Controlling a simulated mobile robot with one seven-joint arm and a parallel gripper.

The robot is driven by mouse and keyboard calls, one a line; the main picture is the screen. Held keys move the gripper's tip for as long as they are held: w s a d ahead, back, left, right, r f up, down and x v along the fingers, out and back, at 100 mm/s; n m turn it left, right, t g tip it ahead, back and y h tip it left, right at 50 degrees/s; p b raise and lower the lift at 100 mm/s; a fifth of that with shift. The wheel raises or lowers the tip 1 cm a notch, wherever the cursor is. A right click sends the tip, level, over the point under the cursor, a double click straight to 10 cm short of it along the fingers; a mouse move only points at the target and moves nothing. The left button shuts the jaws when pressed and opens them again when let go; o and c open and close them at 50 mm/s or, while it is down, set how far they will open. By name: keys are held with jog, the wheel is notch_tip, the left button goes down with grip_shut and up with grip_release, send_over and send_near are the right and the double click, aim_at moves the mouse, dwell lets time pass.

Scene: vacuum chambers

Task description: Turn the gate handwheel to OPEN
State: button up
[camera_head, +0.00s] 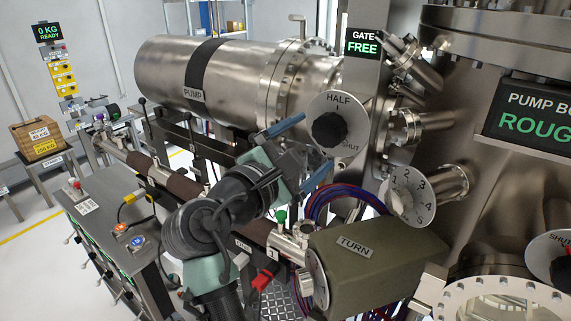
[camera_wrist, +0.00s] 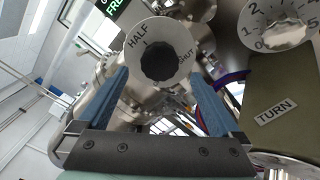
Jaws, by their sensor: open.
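The gate handwheel (camera_head: 330,129) is a dark, lobed knob on a round pale plate (camera_head: 350,104) below the GATE FREE display (camera_head: 363,42). The plate reads HALF at the top and SHUT at the lower right; I see no OPEN word, and the plate's lower left is partly covered by a finger. My gripper (camera_head: 318,139) is open, its blue fingers pointing at the knob. In the wrist view the knob (camera_wrist: 160,60) appears just beyond and between the fingertips (camera_wrist: 160,76). I cannot tell whether they touch it. I cannot make out a clear pointer on the knob.
A steel pump cylinder (camera_head: 240,75) lies behind my arm. A numbered dial (camera_head: 408,194) and an olive TURN box (camera_head: 375,255) are close by on the right. Red and blue cables (camera_head: 335,199) hang below the gripper. The ROUGH display (camera_head: 535,115) is at far right.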

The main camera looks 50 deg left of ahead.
jog(key=b+v, duration=0.2)
jog(key=v, duration=0.5)
dwell(0.4)
